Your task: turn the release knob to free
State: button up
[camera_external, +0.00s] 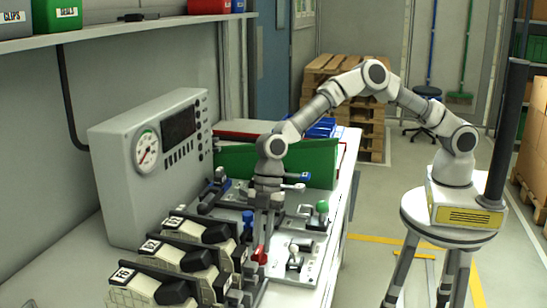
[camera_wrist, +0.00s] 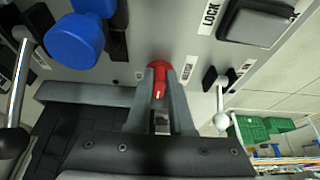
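A red knob (camera_wrist: 160,64) shows in the wrist view, with a narrow red grip between my fingertips. In the external view the red knob (camera_external: 260,254) sits low on the panel, right below my gripper (camera_external: 264,228). My gripper (camera_wrist: 160,88) points down at it, one finger on each side, and looks closed on the red grip. A small label (camera_wrist: 187,69) stands beside the knob; its text is too small to read surely. A "LOCK" label (camera_wrist: 210,16) lies farther up and right. The fingers hide part of the knob.
A blue knob (camera_wrist: 76,38) and a metal lever (camera_wrist: 221,103) flank the red knob. Black-and-cream switches (camera_external: 180,255), a gauge box (camera_external: 150,165) and a green panel (camera_external: 310,162) crowd the bench around my gripper.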

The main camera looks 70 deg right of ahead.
grip_shut()
jog(key=m+t+b, duration=0.1)
jog(key=m, duration=0.1)
jog(key=s+m+b, duration=0.1)
jog(key=m, duration=0.1)
jog(key=shift+a+f+m+t+b, duration=0.1)
jog(key=shift+a+m+t+b, duration=0.1)
jog(key=shift+m+t+b, duration=0.15)
jog(key=m, duration=0.2)
jog(key=m+t+h+b, duration=0.1)
jog(key=m, duration=0.1)
jog(key=s+m+t+b, duration=0.1)
jog(key=m, duration=0.1)
jog(key=shift+a+h, duration=0.3)
jog(key=shift+a, duration=0.05)
dwell(0.3)
jog(key=o, duration=0.6)
grip_release()
jog(key=p+v, duration=0.2)
jog(key=v, duration=1.5)
jog(key=shift+s+r, duration=0.1)
jog(key=shift+r, duration=0.25)
